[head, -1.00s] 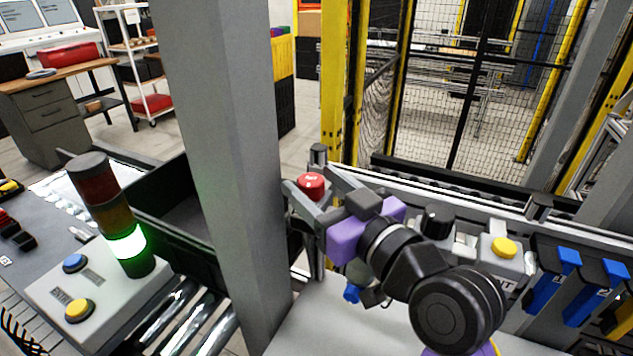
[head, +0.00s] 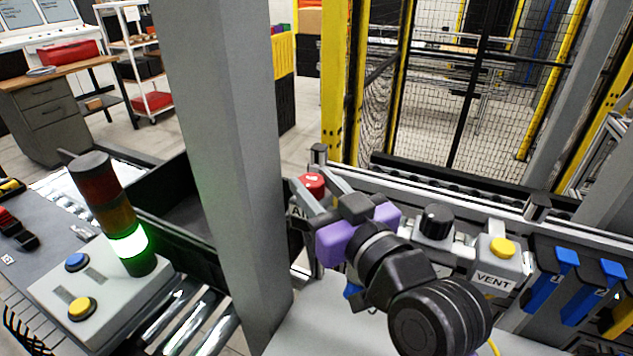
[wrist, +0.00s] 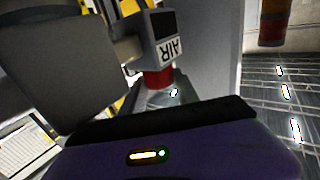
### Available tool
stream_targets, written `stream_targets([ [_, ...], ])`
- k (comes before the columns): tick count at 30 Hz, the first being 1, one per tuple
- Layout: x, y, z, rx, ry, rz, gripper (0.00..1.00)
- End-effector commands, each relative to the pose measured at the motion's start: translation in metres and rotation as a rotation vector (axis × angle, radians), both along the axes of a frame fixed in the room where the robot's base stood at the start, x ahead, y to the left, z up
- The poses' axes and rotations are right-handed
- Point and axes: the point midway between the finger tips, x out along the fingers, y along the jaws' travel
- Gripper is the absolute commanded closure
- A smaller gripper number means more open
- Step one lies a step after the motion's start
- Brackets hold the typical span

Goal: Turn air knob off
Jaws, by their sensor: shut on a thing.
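The red air knob (head: 313,181) sits on a small grey unit behind the grey post's right side. The knob's exact turn angle cannot be told.
A thick grey post (head: 235,170) stands just left of the knob. To the right are a black knob (head: 436,221), a yellow VENT button (head: 502,247) and blue-handled parts (head: 556,285). A control box with a lit green stack light (head: 128,243) stands at left.

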Motion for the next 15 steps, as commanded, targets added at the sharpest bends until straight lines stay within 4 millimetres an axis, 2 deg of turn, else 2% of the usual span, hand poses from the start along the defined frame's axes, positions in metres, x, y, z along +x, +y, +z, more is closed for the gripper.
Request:
stream_targets([
  [15,-0.0034,0.0080,-0.0021,0.002,-0.001,-0.329,1.00],
])
